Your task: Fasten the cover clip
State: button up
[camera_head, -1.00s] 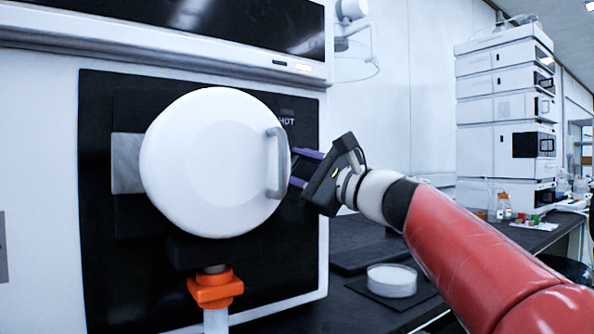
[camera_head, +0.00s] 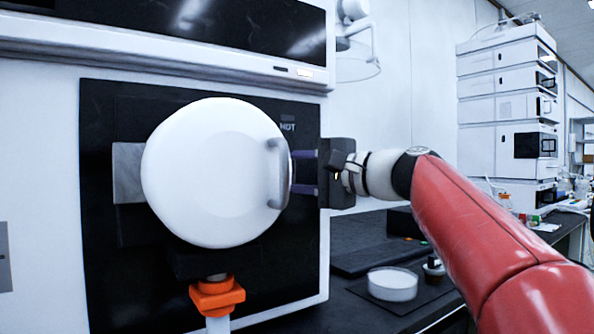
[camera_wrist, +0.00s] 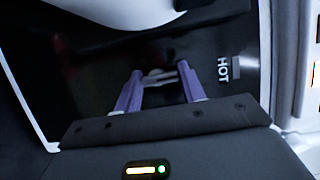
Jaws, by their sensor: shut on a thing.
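The round white cover (camera_head: 205,172) sits over the black panel of the white instrument, with a grey handle (camera_head: 279,175) at its right edge. My gripper (camera_head: 300,172) reaches in level from the right, its two purple fingers one above the other beside the cover's edge. The cover and handle hide the fingertips in the head view. In the wrist view, my gripper (camera_wrist: 160,77) is shut on a small pale metal piece (camera_wrist: 158,74) that looks like the cover clip. The picture is dark there, and whether the clip is fastened cannot be told.
A grey plate (camera_head: 128,172) is at the cover's left. An orange collar (camera_head: 217,296) on a pale tube is below it. A white round dish (camera_head: 392,284) and a small dark item (camera_head: 433,266) stand on the bench under my arm. The black panel (camera_wrist: 225,40) bears "HOT".

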jog(key=shift+f, duration=0.1)
dwell(0.4)
jog(key=o, duration=1)
jog(key=shift+d, duration=0.1)
jog(key=v, duration=0.7)
jog(key=shift+s+d+b, duration=0.2)
jog(key=shift+s+b, duration=0.1)
